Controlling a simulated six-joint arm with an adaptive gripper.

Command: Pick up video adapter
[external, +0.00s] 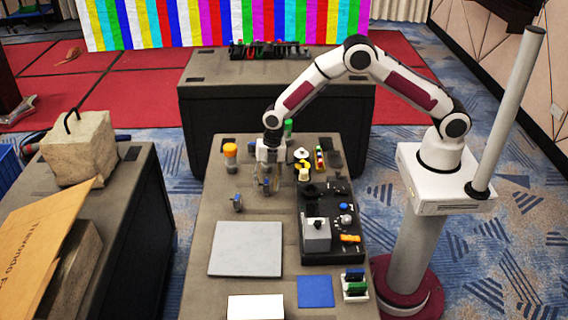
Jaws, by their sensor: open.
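My gripper (267,178) points down over the back middle part of the near grey table (222,222), and its fingers are apart. A small dark piece with blue (266,187) shows at the fingertips; I cannot tell whether it touches them. A similar small blue and grey piece (237,203) stands on the table to the left and nearer the camera. Either could be the video adapter; they are too small to tell.
A black tray (333,258) with a grey box (317,235) and small parts lies at right. An orange-capped container (230,153) stands left of the gripper. A grey flat panel (246,249) and blue square (315,291) lie nearer. Small colourful items (303,165) crowd the gripper's right.

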